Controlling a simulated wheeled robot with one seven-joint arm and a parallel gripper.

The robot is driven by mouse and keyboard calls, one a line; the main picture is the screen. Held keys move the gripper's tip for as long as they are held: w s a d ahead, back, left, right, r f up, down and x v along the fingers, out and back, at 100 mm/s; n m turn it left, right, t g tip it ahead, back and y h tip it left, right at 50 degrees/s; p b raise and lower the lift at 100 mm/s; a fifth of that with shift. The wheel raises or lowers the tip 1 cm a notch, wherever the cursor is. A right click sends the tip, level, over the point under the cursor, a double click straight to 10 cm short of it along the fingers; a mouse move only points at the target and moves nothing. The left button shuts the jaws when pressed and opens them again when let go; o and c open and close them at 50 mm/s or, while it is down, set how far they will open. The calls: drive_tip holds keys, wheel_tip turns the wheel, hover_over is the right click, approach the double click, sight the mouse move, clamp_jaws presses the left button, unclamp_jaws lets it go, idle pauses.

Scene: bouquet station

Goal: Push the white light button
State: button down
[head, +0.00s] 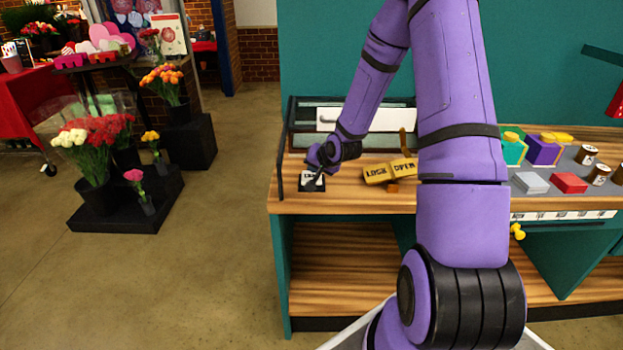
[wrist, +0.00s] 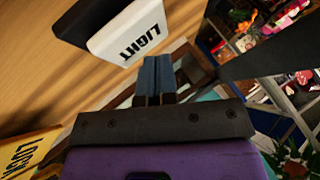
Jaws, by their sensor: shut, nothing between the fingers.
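The white light button (wrist: 130,35), marked LIGHT, sits on a black base (wrist: 80,22) in the wrist view. In the head view its black base (head: 312,186) is at the left end of the wooden counter, and my gripper partly hides the button. My gripper (wrist: 157,62) is shut and empty. Its blue fingertips are close to the lettered edge of the button in the wrist view. I cannot tell whether they touch it. In the head view my gripper (head: 314,170) is just above the button.
A yellow LOCK/OPEN sign (head: 390,171) stands right of the button on the wooden counter (head: 350,203). A glass-sided case with a white panel (head: 345,119) is behind. Grey and red blocks (head: 569,183) and small jars lie at the right. Flower buckets stand on the floor at left.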

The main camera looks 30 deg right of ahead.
sight(314, 176)
drive_tip(key=shift+f, duration=0.15)
idle(0.4)
drive_tip(key=shift+f, duration=0.45)
idle(0.5)
drive_tip(key=shift+r, duration=0.65)
drive_tip(key=shift+r, duration=3)
